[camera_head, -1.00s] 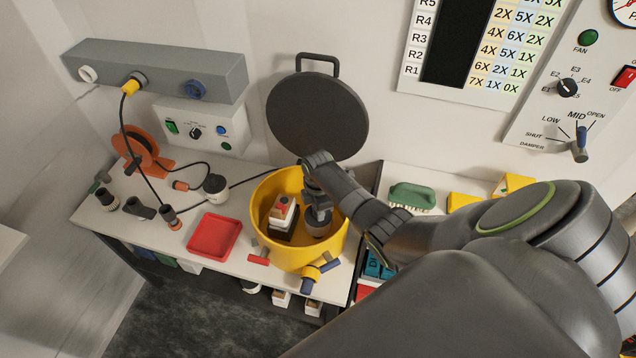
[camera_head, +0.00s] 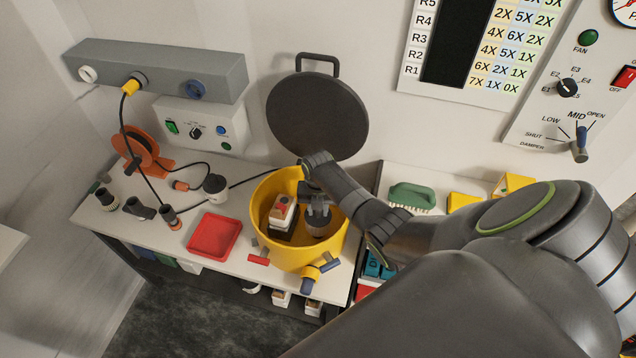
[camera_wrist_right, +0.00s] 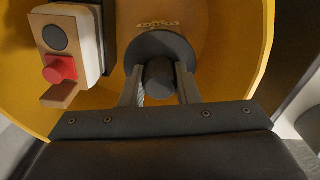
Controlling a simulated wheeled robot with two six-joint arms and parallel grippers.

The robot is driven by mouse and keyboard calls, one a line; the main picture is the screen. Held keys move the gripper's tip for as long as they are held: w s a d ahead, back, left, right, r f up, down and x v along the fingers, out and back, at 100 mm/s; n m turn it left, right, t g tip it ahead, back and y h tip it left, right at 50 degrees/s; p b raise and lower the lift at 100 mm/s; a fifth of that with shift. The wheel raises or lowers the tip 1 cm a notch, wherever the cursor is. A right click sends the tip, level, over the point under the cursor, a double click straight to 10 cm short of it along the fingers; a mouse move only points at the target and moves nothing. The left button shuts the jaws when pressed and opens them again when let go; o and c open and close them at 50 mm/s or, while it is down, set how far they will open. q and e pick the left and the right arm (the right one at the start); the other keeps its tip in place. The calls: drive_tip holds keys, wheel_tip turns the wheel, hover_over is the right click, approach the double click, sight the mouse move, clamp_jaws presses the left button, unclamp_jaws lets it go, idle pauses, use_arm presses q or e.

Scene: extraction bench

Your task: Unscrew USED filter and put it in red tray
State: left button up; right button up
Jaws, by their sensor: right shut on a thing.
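A yellow bucket (camera_head: 263,205) stands open on the bench. Inside it my right gripper (camera_head: 318,204) points down, shut on the dark knob of a round grey part (camera_head: 317,222), which looks like the filter; no USED label is legible. In the right wrist view the fingers (camera_wrist_right: 159,80) flank the knob (camera_wrist_right: 159,79) above a dark disc. I cannot tell whether this part is loose from its mount. A white unit with a brown top and red button (camera_head: 283,208) stands to its left in the bucket. The red tray (camera_head: 215,236) lies empty left of the bucket. My left gripper is out of view.
A dark round lid (camera_head: 318,115) stands upright behind the bucket. A white-and-dark cup (camera_head: 215,186), an orange cable reel (camera_head: 140,150) and several dark fittings sit at the left. A green brush (camera_head: 411,196) lies at the right. Bench space around the tray is mostly clear.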

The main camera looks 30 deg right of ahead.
drive_tip(key=n, duration=0.3)
drive_tip(key=o, duration=1.1)
drive_tip(key=m, duration=0.4)
drive_tip(key=shift+m, duration=0.3)
drive_tip(key=m, duration=1)
drive_tip(key=shift+m, duration=0.4)
drive_tip(key=m, duration=0.5)
